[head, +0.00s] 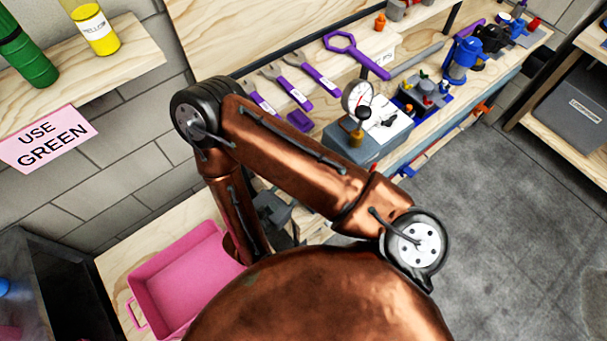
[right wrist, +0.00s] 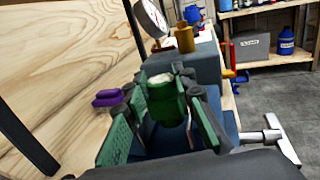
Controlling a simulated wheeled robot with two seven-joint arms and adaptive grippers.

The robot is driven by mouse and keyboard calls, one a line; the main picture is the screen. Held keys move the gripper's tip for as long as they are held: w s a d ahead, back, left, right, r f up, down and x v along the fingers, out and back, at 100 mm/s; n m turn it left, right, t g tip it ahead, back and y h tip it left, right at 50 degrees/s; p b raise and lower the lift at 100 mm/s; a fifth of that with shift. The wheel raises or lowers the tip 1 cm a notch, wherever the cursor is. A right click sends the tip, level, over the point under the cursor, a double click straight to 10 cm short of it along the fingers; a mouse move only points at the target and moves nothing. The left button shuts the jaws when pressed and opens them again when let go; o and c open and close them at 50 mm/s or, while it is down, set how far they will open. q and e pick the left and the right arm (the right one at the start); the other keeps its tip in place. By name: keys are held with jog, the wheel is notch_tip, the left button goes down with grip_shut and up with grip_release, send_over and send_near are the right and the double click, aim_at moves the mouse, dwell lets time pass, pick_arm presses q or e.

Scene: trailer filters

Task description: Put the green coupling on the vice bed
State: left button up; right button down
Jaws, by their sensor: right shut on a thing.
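In the right wrist view my right gripper (right wrist: 168,112) is shut on the green coupling (right wrist: 166,100), a short green cylinder with a pale top. The coupling is upright between the fingers. Blue-grey metal of what looks like the vice (right wrist: 229,110) shows below and beside the fingers, with a silver T-shaped handle (right wrist: 277,137) at its right. I cannot tell whether the coupling touches the vice bed, since the fingers hide its underside. In the head view my copper arm hides the gripper and coupling. My left gripper is not in view.
A grey block bears a dial gauge (head: 357,97) and a brass piece (head: 356,137). A pink tray (head: 182,270) is at the lower left. A "USE GREEN" sign (head: 46,140) hangs under the shelf with green and yellow cylinders.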

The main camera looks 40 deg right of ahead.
notch_tip(320, 180, down, 3)
jog(key=shift+r+b, duration=0.15)
jog(key=shift+b, duration=0.2)
jog(key=c, duration=1.9)
grip_release()
jog(key=shift+c, duration=0.2)
jog(key=o, duration=0.3)
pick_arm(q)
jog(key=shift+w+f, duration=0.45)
pick_arm(e)
jog(key=shift+o, duration=0.2)
jog(key=shift+r, duration=0.1)
pick_arm(q)
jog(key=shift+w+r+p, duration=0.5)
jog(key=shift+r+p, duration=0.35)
jog(key=shift+p, duration=0.1)
pick_arm(e)
jog(key=s+a, duration=0.2)
jog(key=a, duration=0.9)
jog(key=shift+a, duration=0.4)
